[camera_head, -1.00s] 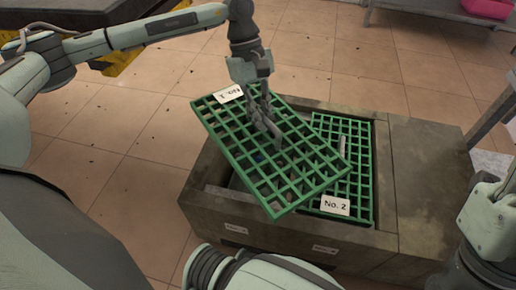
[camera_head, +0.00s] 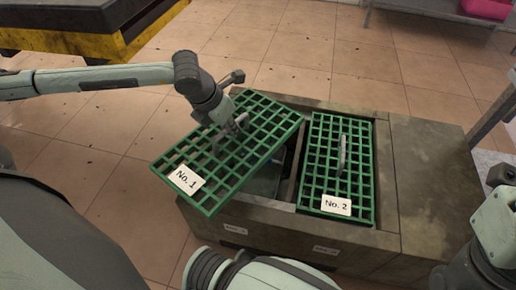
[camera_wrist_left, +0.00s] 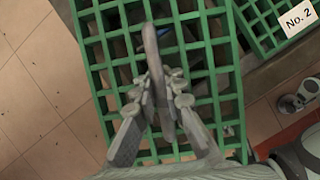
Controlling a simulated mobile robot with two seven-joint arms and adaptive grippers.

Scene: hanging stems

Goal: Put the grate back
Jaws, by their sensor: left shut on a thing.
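The green grate labelled No. 1 (camera_head: 262,147) is held tilted and turned askew over the left opening of the stone box (camera_head: 250,216). Its label faces the near left, and that corner overhangs the box's left side. My left gripper (camera_head: 229,131) is shut on the grate's grey handle, which also shows between the fingers in the left wrist view (camera_wrist_left: 151,50). The green grate No. 2 (camera_head: 318,165) lies in the right opening with its handle upright. Part of the left opening shows at the grate's right edge.
A grey divider (camera_head: 290,178) runs between the two openings. The box's right top (camera_head: 430,180) is bare. A dark table with yellow sides (camera_head: 110,48) stands at the back left. Tiled floor behind the box is mostly clear.

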